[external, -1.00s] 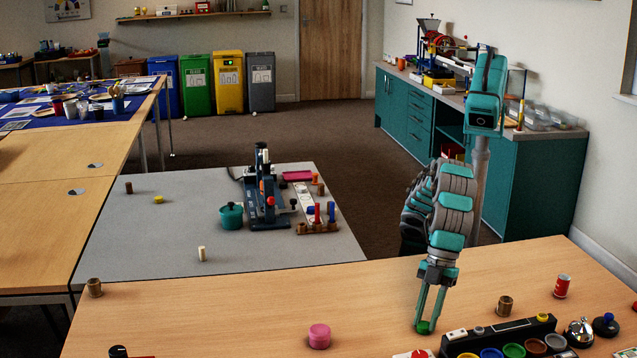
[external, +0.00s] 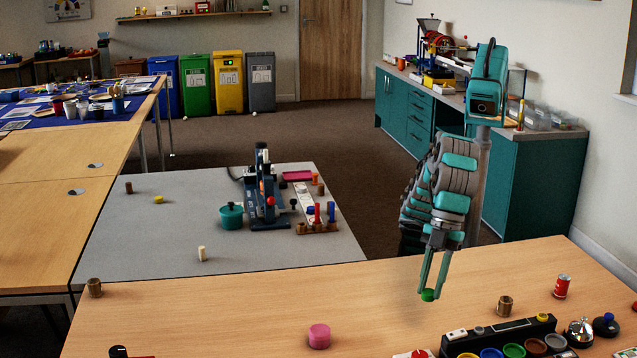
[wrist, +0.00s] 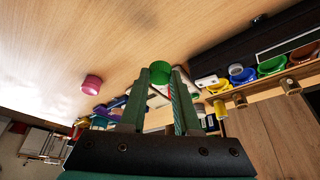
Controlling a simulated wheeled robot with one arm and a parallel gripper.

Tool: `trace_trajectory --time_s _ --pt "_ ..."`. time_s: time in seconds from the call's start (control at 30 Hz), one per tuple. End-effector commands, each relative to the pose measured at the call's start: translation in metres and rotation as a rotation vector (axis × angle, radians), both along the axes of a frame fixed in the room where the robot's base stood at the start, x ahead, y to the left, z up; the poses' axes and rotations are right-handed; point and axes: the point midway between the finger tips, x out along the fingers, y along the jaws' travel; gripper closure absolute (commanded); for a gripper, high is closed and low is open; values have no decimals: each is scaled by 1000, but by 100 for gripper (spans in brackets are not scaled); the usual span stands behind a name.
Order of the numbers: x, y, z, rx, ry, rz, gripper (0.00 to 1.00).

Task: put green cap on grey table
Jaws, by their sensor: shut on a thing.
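The green cap (external: 428,295) is small and round and sits between the fingertips of my gripper (external: 432,290), held a little above the wooden table (external: 230,315). In the wrist view the green cap (wrist: 160,73) shows between the two finger ends of my gripper (wrist: 161,80), which is shut on it. The grey table (external: 130,240) stands behind the wooden table, left of my arm. It carries a teal pot, a blue press-like device, a yellow piece, a brown piece and a cream cylinder.
A pink round piece (external: 319,336) stands on the wooden table left of my gripper. To the right are a black tray with coloured cups (external: 490,340), a brown cylinder (external: 505,306), a bell (external: 580,332) and a red can (external: 562,287). The grey table's front left is mostly clear.

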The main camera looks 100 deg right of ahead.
Motion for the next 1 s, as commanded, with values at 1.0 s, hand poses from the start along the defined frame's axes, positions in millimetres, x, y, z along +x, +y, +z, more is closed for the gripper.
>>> trace_trajectory --time_s 1.0 --pt "152 -148 27 -11 -7 -80 100"
